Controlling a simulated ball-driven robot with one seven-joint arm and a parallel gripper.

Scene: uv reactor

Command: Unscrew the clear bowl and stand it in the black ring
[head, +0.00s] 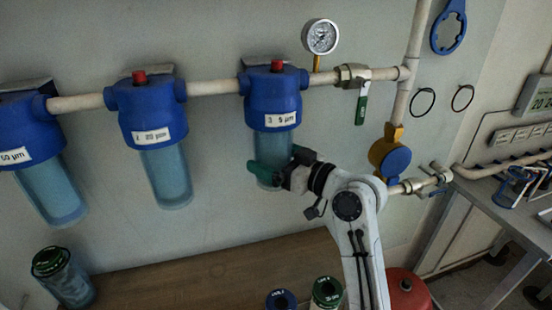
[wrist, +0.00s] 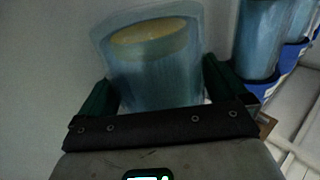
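A clear bluish bowl (head: 273,148) hangs under the blue filter head (head: 272,100) labelled 5 µm, upright below the pipe. My gripper (head: 267,174) is at the bowl's lower part, with its green fingers around it. In the wrist view the same bowl (wrist: 155,75) stands between the two fingers (wrist: 158,92), one close along each side. A yellowish disc shows through the bowl there. I cannot tell whether both fingers press on it. No black ring for standing a bowl is plain on the bench; thin dark rings (head: 423,102) hang on the wall.
Two more filters with clear bowls (head: 166,176) (head: 50,188) hang to the left. A dark-topped canister (head: 65,278) stands on the brown bench (head: 215,272). Blue-topped (head: 282,299) and green-topped (head: 327,291) cylinders stand at its front. A green-handled valve (head: 361,105) is upper right.

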